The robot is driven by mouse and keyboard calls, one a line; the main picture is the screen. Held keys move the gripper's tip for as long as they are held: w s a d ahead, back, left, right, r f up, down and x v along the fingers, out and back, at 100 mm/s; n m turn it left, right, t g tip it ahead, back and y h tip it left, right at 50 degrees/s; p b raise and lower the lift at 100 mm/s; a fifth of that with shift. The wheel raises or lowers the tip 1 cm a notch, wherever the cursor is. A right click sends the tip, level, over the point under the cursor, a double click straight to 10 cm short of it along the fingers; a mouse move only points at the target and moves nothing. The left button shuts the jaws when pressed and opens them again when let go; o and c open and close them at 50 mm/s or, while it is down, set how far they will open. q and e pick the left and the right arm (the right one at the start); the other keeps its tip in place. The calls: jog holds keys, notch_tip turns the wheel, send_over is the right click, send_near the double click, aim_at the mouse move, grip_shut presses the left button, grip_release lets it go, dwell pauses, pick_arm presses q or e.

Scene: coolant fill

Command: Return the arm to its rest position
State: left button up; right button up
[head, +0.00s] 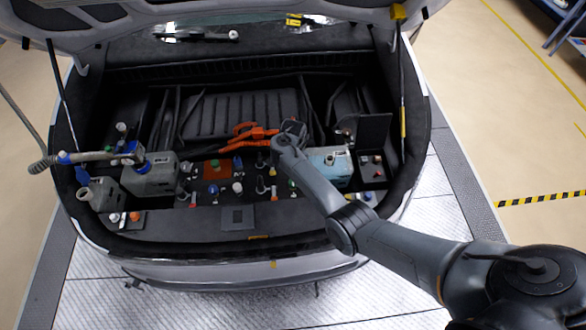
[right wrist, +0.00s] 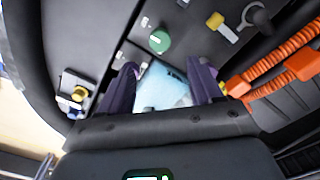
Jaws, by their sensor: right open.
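My right arm reaches in from the right over the open car bay in the head view. Its gripper (head: 290,138) is above the middle of the bay, near the orange cables and beside the light blue tank (head: 328,163); its fingertips are hard to make out there. In the right wrist view the two dark purple fingers (right wrist: 167,78) are spread with nothing held between them. A light blue surface (right wrist: 165,86) shows below the gap. I cannot tell whether the fingers touch anything. My left gripper is not in view.
Orange cables (head: 252,132) lie close to the right gripper. A grey hose nozzle (head: 132,152) sits at a grey tank (head: 155,178) on the left. Several caps crowd the bay. The raised lid and side struts (head: 403,110) border it.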

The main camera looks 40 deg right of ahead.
dwell(0.5)
jog(key=s+a+r+n+t+p, duration=0.1)
jog(key=s+a+r+n+p, duration=0.2)
jog(key=s+r+n, duration=0.3)
jog(key=s+a+r+n+t+p, duration=0.1)
jog(key=s+a+r+n, duration=0.5)
jog(key=s, duration=0.7)
jog(key=s+a+r+n+t+p, duration=0.1)
jog(key=s+a+r+n+p, duration=0.3)
jog(key=s+r+n, duration=0.2)
jog(key=s+r, duration=0.2)
jog(key=s, duration=0.2)
jog(key=shift+s+a+t+p, duration=0.2)
jog(key=shift+a+t+p, duration=0.1)
jog(key=shift+a+p, duration=0.1)
jog(key=shift+c, duration=0.4)
